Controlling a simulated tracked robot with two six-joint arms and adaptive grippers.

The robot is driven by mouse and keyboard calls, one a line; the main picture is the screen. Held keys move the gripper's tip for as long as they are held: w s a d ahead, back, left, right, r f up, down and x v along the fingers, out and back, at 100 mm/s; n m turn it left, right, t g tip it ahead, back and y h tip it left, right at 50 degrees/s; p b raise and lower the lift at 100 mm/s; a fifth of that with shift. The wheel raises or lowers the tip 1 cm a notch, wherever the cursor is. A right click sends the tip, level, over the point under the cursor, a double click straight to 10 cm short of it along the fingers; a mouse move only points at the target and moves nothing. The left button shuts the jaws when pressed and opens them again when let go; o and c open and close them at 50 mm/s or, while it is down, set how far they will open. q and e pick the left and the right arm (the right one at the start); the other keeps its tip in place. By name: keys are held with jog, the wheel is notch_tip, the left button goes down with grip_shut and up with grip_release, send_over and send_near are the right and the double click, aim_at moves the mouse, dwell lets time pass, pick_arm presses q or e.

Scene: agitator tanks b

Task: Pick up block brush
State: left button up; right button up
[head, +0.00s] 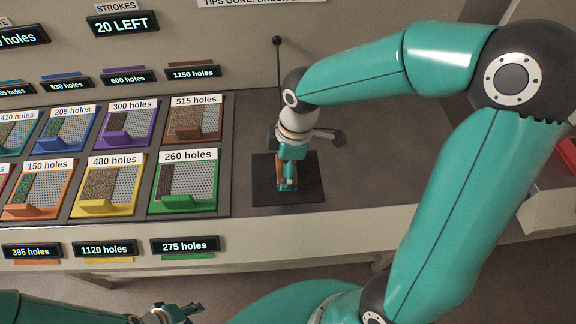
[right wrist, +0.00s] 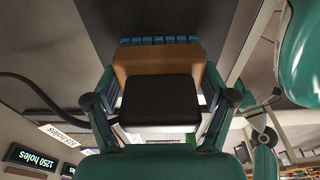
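The block brush, a brown block with a black upper part and blue bristles, sits between the fingers of my right gripper in the right wrist view (right wrist: 160,60). In the head view, my right gripper (head: 288,172) points down over the dark mat (head: 310,190), where only a small orange-brown part of the brush shows. Its fingers lie against both sides of the block and look shut on it. I cannot tell whether the bristles touch the mat. My left gripper (head: 176,313) is at the bottom edge, away from the bench, with its fingers apart and empty.
A thin black post (head: 278,80) stands behind my right gripper. A grey part (head: 328,137) lies close beside it.

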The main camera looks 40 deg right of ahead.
jog(key=c, duration=1)
jog(key=shift+o, duration=0.2)
jog(key=shift+r, duration=0.1)
notch_tip(320, 180, up, 20)
jog(key=p, duration=0.1)
jog(key=shift+p, duration=0.3)
